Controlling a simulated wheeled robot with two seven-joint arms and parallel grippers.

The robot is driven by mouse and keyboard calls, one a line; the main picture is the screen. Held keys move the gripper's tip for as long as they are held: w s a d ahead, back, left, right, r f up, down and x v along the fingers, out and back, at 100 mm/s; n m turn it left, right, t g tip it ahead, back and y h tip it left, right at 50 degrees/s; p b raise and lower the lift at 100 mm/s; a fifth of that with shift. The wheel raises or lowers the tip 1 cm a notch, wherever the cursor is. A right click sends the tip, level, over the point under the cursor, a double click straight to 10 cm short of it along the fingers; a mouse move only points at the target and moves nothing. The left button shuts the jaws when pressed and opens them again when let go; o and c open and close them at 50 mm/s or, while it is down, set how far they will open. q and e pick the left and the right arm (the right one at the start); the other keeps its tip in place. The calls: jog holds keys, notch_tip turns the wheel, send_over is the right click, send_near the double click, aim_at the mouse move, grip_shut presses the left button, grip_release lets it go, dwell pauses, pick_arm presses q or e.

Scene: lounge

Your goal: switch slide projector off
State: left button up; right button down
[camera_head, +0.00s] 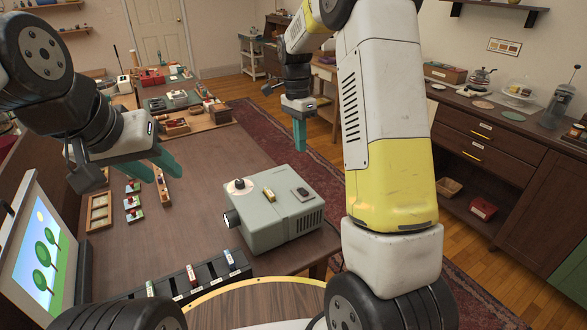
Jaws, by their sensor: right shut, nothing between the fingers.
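The slide projector (277,226) is a grey-green box on the wooden table, with its lens facing left. A screen (42,252) at the left shows a lit picture of trees.
A dark slotted rack (190,283) with several slides stands in front of the projector. A wooden tray (99,211) and small slides (134,202) lie at the left. More items crowd the table's far end. A dark sideboard (490,150) stands at the right.

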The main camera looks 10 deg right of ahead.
aim_at(304, 192)
jog(key=f, duration=0.4)
jog(key=s+f, duration=0.1)
jog(key=f, duration=0.4)
jog(key=s+f, duration=0.1)
jog(key=f, duration=0.4)
jog(key=shift+d, duration=0.35)
jog(key=shift+r, duration=0.1)
